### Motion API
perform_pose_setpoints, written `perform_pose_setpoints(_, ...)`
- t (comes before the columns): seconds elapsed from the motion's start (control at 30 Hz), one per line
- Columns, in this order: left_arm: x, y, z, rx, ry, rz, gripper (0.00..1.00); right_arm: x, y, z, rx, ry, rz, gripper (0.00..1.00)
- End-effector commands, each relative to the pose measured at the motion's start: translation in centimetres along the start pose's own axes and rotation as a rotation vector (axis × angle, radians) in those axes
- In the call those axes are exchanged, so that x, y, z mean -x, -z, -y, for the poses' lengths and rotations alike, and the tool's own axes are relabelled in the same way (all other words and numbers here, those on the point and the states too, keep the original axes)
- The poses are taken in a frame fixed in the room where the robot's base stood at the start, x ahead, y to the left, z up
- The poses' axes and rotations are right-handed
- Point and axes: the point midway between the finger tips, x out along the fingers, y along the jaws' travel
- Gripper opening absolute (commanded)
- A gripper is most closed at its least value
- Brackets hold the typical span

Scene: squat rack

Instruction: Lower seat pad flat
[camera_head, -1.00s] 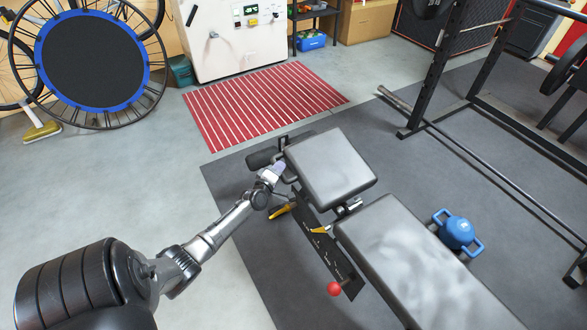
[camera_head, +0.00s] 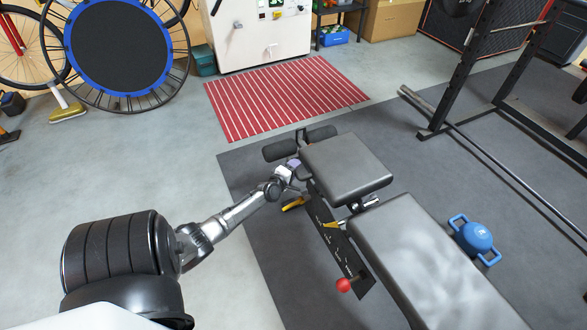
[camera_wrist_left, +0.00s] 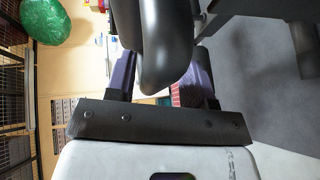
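The seat pad (camera_head: 345,168) is the shorter grey pad of the bench, in the middle of the head view, and looks close to level. My left gripper (camera_head: 293,168) is at its left edge, near the far left corner. Contact at the left finger is hard to see. My right gripper is not in view.
The long back pad (camera_head: 425,265) lies nearer to me. Foam rollers (camera_head: 280,151) stand beyond the seat.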

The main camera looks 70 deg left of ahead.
Motion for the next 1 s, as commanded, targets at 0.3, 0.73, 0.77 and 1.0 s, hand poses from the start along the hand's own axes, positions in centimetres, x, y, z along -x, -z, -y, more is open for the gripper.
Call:
perform_pose_setpoints(0.3,0.8,0.0,-0.4,-0.003,-0.003,-0.001,0.48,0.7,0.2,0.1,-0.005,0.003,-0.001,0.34)
perform_pose_setpoints(0.73,8.8,0.1,-0.5,-0.001,-0.001,0.0,0.48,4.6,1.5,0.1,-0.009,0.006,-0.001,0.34)
perform_pose_setpoints(0.77,9.3,0.1,-0.4,-0.002,0.001,0.0,0.48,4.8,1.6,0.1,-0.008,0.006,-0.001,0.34)
perform_pose_setpoints(1.0,12.5,0.0,-0.2,-0.002,-0.001,0.001,0.48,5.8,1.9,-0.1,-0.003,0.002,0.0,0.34)
